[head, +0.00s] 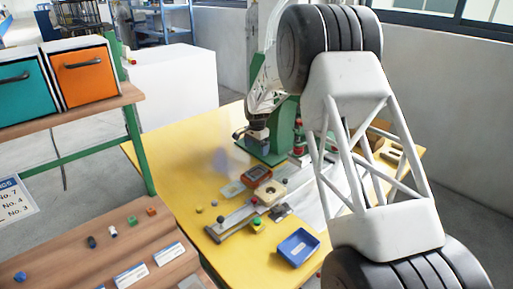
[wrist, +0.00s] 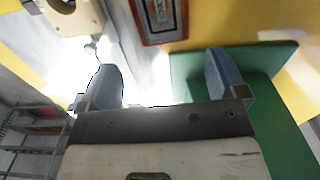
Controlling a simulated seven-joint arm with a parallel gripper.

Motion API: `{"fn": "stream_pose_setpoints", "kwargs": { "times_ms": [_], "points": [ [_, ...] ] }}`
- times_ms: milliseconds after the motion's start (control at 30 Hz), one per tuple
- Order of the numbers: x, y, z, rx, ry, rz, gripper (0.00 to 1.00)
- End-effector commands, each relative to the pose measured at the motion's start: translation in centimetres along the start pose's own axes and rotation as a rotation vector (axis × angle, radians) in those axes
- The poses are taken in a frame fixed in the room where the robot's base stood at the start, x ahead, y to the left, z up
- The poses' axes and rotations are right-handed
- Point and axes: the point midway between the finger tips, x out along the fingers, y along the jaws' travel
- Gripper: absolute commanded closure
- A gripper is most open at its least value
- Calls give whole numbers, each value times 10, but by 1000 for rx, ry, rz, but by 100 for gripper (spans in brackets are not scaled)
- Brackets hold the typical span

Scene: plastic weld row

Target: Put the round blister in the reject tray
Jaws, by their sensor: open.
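The blue tray (head: 298,247), which looks like the reject tray, lies near the front edge of the yellow table. A pale translucent piece (head: 232,189) lies at the table's middle; I cannot tell whether it is the round blister. A beige block with a round opening (head: 268,193) sits right of it and shows at the upper left of the wrist view (wrist: 68,16); I cannot tell whether a blister is in it. My gripper (head: 254,137) is above the back of the table, beside the green press. In the wrist view its fingers (wrist: 165,78) are apart with nothing between them.
The green press (head: 286,128) stands close behind my gripper; its green base (wrist: 190,72) shows below the fingers. A red-framed device (head: 257,175) lies before it. The wooden bench (head: 125,232) holds small coloured parts.

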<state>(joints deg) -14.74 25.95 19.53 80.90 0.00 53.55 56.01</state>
Motion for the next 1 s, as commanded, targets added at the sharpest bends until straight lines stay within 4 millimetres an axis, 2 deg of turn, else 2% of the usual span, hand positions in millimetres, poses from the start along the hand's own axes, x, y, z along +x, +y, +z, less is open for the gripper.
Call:
{"fn": "stream_pose_setpoints", "kwargs": {
  "times_ms": [367,567,767,1000],
  "points": [
    [0,0,0,0,0,0,9],
    [-12,10,1,-12,3,-4,9],
    [-47,39,5,-45,12,-15,9],
    [-100,95,18,-110,27,-30,9]
  ]
}}
